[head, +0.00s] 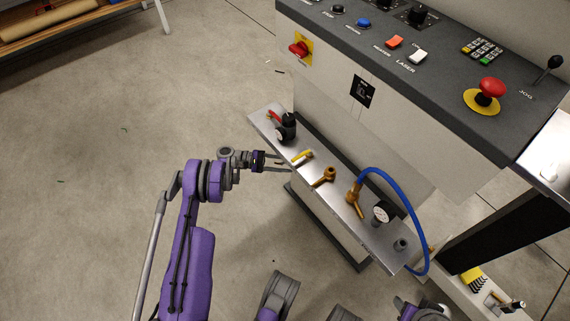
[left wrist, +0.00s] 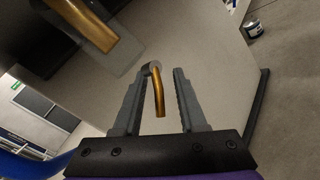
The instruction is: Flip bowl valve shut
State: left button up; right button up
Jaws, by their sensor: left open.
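My left gripper (head: 284,163) is at the front edge of a narrow metal shelf on the machine, with its fingers pointing right. It is open. In the left wrist view a small bent golden lever (left wrist: 158,92) with a grey end is seen between the open fingers (left wrist: 164,75), with gaps on both sides; I cannot tell its depth. In the head view a yellow handle (head: 302,157) on the shelf lies just beyond the fingertips. No readable label shows which fitting is the bowl valve. My right gripper is not clearly in view.
The shelf (head: 263,121) also carries a black fitting with a red part (head: 286,127), brass fittings (head: 324,177), a gauge (head: 381,213) and a blue hose (head: 398,194). The control panel (head: 440,85) overhangs behind. Open floor (head: 90,140) lies left.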

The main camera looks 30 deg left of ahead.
pick_arm(q)
grip_shut()
jog(key=shift+a+r+m+y, duration=0.1)
jog(key=shift+m+y, duration=0.2)
jog(key=shift+w+a+r+m+g+y+p, duration=0.1)
jog(key=shift+a+m+y+p, duration=0.1)
jog(key=shift+m+y+p, duration=0.6)
jog(key=shift+w+a+r+m+g+y+p, duration=0.15)
jog(key=shift+m+y+p, duration=0.35)
jog(key=shift+y, duration=0.5)
jog(key=shift+w+a+r+m+g+y+p, duration=0.1)
jog(key=shift+a+m+y+p, duration=0.15)
jog(key=shift+m+y+p, duration=0.45)
jog(key=shift+y, duration=0.3)
grip_release()
